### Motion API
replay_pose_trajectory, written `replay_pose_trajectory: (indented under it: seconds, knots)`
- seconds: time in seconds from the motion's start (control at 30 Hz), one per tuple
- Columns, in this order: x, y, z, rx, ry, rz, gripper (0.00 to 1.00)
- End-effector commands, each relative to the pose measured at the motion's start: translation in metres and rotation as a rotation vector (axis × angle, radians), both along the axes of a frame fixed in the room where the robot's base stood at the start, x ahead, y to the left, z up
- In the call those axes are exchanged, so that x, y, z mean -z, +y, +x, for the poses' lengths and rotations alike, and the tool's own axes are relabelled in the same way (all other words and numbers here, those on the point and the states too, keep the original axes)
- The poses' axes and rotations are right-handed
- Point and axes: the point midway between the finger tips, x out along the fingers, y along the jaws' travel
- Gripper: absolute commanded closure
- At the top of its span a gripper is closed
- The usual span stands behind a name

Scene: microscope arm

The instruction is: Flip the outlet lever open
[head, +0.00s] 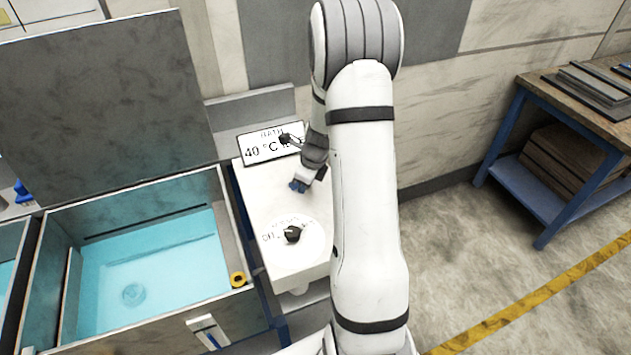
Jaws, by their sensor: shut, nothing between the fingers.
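A water bath (232,205) with clear blue water stands at the left, its big grey lid (100,100) raised behind it. A round drain (133,292) shows on its floor. On the bath's front wall, low in the picture, is a white plate with a slim blue-edged bar (207,333); it looks like the outlet lever, but its position is hard to tell. My gripper (299,186) is shut and empty, with blue fingertips, above the white control panel. It is well apart from that bar, up and to the right. My arm hides part of the panel's right side.
The white panel (262,195) carries a black knob (292,234) with lettering around it. A display (262,146) behind reads 40 °C. A yellow ring (238,280) sits at the bath's right front corner. A blue-legged workbench (560,100) stands at the right, with open floor before it.

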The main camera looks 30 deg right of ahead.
Motion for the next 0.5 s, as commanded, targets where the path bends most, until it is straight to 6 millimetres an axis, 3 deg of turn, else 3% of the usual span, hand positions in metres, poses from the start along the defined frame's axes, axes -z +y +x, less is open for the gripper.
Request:
replay_pose_trajectory:
  seconds: [0.27,0.5]
  knots:
    - [-0.007,-0.002,-0.001,0.000,-0.002,-0.001,1.00]
    - [-0.043,-0.008,-0.009,0.001,-0.005,-0.002,1.00]
